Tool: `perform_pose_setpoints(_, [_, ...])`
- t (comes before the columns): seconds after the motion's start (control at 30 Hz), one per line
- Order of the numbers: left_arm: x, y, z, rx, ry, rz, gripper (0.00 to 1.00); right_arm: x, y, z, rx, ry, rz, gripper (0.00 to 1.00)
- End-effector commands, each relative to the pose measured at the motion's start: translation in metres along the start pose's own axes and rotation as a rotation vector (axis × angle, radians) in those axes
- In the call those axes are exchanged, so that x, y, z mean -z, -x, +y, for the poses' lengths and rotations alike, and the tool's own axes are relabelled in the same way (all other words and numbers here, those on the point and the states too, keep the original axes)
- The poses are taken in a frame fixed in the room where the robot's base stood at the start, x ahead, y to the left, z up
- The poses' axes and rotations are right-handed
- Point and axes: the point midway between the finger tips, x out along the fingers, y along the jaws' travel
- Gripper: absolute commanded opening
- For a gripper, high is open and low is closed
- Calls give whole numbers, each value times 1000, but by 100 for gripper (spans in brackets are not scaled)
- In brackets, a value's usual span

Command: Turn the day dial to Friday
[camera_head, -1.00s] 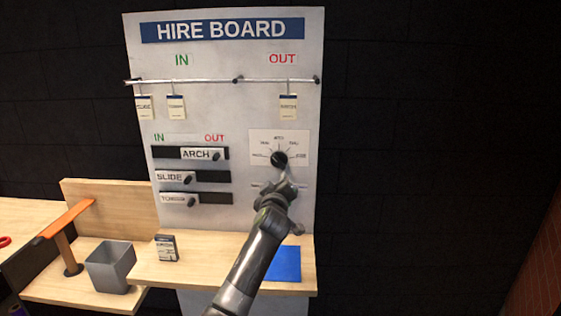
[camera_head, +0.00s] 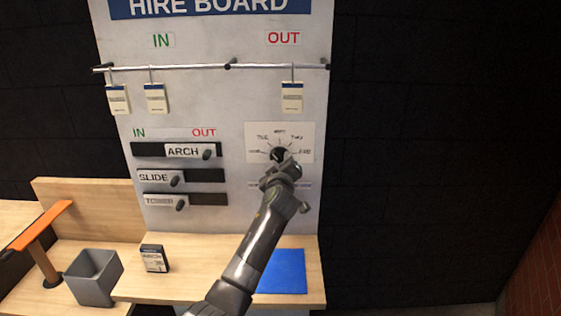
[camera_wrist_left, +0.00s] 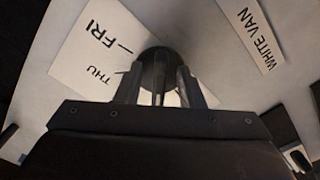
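The day dial is a black round knob (camera_head: 279,154) on a white card with day labels, on the right of the hire board. My left gripper (camera_head: 284,165) is right in front of it and covers its lower part. In the left wrist view the dark knob (camera_wrist_left: 158,62) is just beyond my left fingertips (camera_wrist_left: 158,84), which stand apart on either side of its middle. Contact cannot be made out. The labels THU and FRI (camera_wrist_left: 102,35) show beside the knob. The direction of the dial's pointer is hard to tell. My right gripper is not in view.
A WHITE VAN label (camera_wrist_left: 255,35) is near the dial. Sliders for ARCH (camera_head: 184,151), SLIDE and TOWER are left of it. A rail (camera_head: 200,67) with hanging tags runs above.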

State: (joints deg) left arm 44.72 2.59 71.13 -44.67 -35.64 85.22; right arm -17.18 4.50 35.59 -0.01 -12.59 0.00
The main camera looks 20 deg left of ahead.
Motion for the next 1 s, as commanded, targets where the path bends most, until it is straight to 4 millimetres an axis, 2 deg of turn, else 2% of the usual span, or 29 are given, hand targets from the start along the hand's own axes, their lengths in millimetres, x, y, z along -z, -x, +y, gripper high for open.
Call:
perform_pose_setpoints(0.13, [0,0,0,0,0,0,32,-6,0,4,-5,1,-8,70])
perform_pose_setpoints(0.3, [0,0,0,0,0,0,10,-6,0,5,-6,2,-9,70])
perform_pose_setpoints(0.4, [0,0,0,0,0,0,0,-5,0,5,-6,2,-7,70])
perform_pose_setpoints(0.77, [0,0,-1,0,-38,0,0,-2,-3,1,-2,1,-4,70])
perform_pose_setpoints(1.0, [-1,0,-2,-1,-176,1,0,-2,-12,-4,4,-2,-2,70])
